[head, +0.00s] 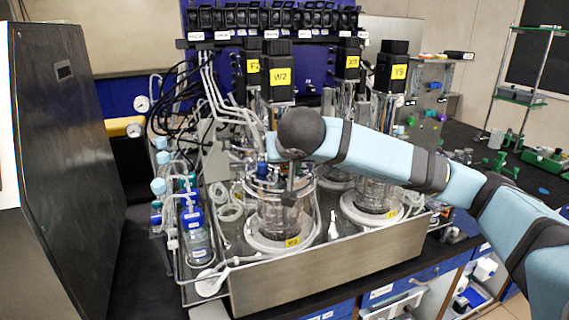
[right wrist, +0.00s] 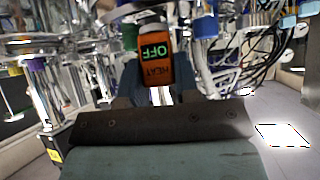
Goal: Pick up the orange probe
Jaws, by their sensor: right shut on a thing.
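In the right wrist view an orange probe (right wrist: 157,67) stands between the fingers of my right gripper (right wrist: 158,88). In the head view my right arm comes in from the right and reaches over the front vessel (head: 278,212). Its rounded wrist end hides most of the gripper and the probe there. My left gripper is in neither view.
Glass vessels with yellow-labelled motors (head: 281,78) stand close together in a metal tray (head: 330,266). Tubes and cables crowd the left side, near blue-capped bottles (head: 194,220). A dark panel (head: 68,150) stands at far left. Green items (head: 543,160) lie on the right bench.

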